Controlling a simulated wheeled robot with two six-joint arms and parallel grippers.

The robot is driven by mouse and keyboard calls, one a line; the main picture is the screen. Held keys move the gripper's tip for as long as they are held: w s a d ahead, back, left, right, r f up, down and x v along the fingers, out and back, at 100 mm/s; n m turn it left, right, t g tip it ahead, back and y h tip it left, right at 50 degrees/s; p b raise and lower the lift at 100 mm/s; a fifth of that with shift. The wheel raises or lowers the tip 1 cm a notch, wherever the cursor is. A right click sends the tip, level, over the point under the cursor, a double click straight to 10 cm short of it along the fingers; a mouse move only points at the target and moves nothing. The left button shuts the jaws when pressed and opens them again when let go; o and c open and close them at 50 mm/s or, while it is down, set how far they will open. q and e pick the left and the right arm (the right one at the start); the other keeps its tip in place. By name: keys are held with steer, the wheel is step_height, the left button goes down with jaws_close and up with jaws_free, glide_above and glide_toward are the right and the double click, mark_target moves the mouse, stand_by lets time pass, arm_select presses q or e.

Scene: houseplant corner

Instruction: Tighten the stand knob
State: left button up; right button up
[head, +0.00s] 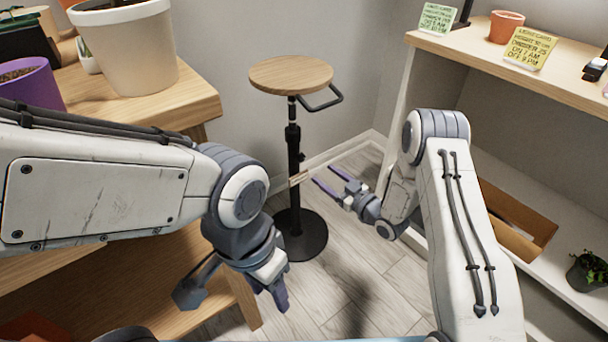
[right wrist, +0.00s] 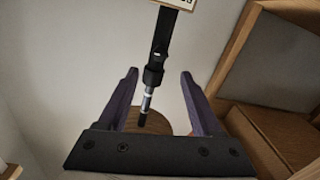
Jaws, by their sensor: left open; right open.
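The stand has a round wooden top (head: 291,74), a black post (head: 293,145) and a round black base (head: 300,236). A small dark protrusion on the post, beside the collar, may be the knob; it is too small to be sure. My right gripper (head: 332,180) is open and empty, its purple fingers pointing left at the post from a short distance. In the right wrist view the post (right wrist: 161,40) shows upside down between and beyond the open fingers (right wrist: 159,72). My left gripper (head: 277,288) hangs open and empty in front of the base, lower left of the post.
A side handle (head: 323,104) sticks out right under the wooden top. A light tag (head: 299,178) is on the lower post. A wooden table (head: 190,98) with pots stands left. A shelf (head: 560,76) with cards and a brown box (head: 518,225) stands right. Floor is clear between them.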

mark_target(302, 159)
steer(key=shift+y, duration=0.3)
steer(key=b+x, duration=0.3)
steer(key=x, duration=0.6)
steer(key=shift+w+a+f+b, duration=0.1)
steer(key=shift+w+f+b, duration=0.1)
steer(key=shift+b, duration=0.15)
steer(key=shift+w+a+r, duration=0.1)
steer(key=shift+w+a, duration=0.2)
steer(key=shift+w, duration=0.05)
jaws_close()
